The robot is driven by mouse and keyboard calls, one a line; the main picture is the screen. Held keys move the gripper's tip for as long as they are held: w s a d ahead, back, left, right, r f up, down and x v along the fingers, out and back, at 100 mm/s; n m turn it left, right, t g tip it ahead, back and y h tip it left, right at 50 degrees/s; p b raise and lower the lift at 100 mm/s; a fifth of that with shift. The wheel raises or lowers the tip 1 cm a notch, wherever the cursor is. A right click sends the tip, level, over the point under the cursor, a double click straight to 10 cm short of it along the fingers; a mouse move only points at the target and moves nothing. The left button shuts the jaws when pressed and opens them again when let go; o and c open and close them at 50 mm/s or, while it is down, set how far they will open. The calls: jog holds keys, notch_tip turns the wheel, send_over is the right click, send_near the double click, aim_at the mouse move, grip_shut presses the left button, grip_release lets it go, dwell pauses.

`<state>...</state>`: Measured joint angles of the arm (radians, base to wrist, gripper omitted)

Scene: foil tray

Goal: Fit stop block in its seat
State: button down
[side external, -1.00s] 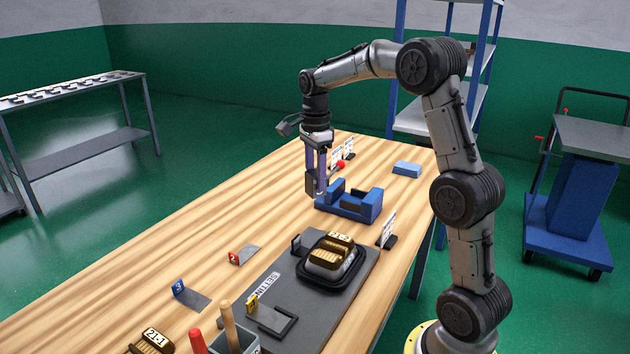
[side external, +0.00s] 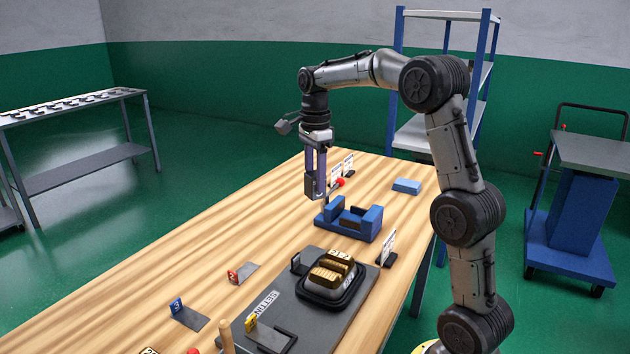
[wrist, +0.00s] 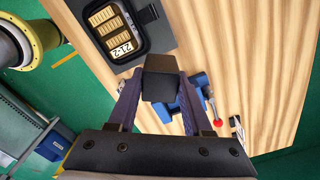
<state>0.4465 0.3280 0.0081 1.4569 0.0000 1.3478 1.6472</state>
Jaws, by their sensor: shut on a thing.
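My gripper (side external: 315,190) is above the table near the left end of the blue fixture (side external: 362,224). It is shut on a dark block, the likely stop block (wrist: 160,78), which sits between its two fingers in the wrist view. The block also shows at the fingertips in the side view (side external: 314,183). The blue fixture has raised ends with a gap between, and it is partly hidden behind the gripper in the wrist view (wrist: 192,102). I cannot tell which opening is the block's seat.
A dark plate (side external: 250,300) carries a black tray holder (side external: 306,292) with a gold-topped tray marked 21-2 (side external: 331,272). A red-knobbed lever (side external: 340,182), white cards (side external: 387,246) and a light-blue pad (side external: 407,186) stand around the fixture. The left of the table is largely clear.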

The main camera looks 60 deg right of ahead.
jog(key=shift+w+r, duration=0.1)
jog(key=shift+w, duration=0.05)
jog(key=shift+w+d+f, duration=0.1)
jog(key=shift+f, duration=0.1)
jog(key=shift+a+f, duration=0.6)
jog(key=shift+f, duration=0.3)
jog(key=s+a+f+n, duration=0.2)
jog(key=a, duration=0.7)
jog(key=s+a+f+n, duration=0.2)
jog(key=s+a, duration=0.1)
jog(key=a, duration=0.6)
jog(key=s+a+f+n, duration=0.2)
jog(key=a, duration=0.7)
jog(key=shift+s+d+f, duration=0.1)
jog(key=shift+d+f, duration=0.05)
jog(key=shift+f, duration=1.85)
jog(key=shift+s+d+f, duration=0.1)
jog(key=shift+f, duration=1.9)
jog(key=shift+f, duration=0.55)
jog(key=c, duration=0.6)
grip_release()
jog(key=shift+o, duration=0.2)
